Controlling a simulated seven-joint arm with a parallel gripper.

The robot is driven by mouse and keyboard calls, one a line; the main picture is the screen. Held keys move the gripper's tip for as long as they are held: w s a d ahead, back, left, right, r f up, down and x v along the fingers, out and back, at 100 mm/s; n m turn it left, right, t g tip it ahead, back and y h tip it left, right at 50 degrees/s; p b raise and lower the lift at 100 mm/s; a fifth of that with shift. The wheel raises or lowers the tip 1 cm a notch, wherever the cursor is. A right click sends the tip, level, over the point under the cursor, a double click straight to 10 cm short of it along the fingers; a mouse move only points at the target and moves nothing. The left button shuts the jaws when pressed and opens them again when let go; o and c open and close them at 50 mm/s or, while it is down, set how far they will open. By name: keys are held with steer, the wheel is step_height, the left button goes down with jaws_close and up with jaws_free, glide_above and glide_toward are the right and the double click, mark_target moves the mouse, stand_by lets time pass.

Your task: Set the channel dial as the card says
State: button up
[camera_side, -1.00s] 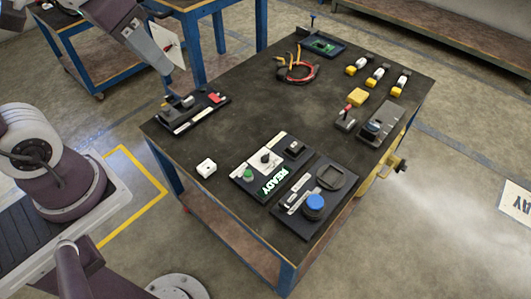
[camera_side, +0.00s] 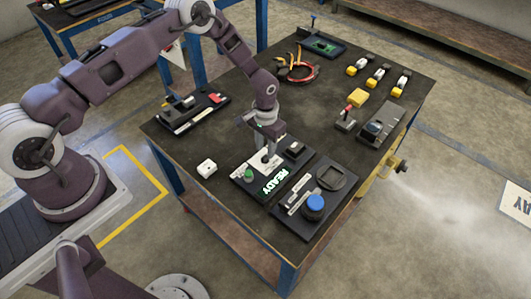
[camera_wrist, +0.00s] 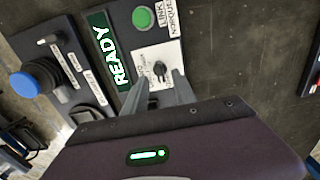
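The channel dial (camera_wrist: 160,71) is a small dark knob on a white plate (camera_wrist: 150,58) with tiny printed marks that I cannot read. My gripper (camera_wrist: 159,78) is open, with one finger to each side of the dial in the wrist view; I cannot tell whether they touch it. In the side view my gripper (camera_side: 267,157) points down over the white plate and hides most of the dial. A white sheet (camera_side: 177,52) with a small red mark hangs behind the table's far left, partly behind my arm; its writing is unreadable and I cannot tell whether it is the card.
The panel also bears a green button (camera_wrist: 142,18) and a lit READY sign (camera_wrist: 108,50). A panel with a blue knob (camera_side: 313,203) stands beside it. The table's middle (camera_side: 320,110) is clear.

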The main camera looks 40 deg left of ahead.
mark_target(265, 155)
step_height(265, 155, down, 3)
steer(key=shift+f, duration=0.15)
jaws_close()
steer(key=shift+m, duration=0.3)
steer(key=m, duration=0.4)
steer(key=shift+m, duration=2)
jaws_free()
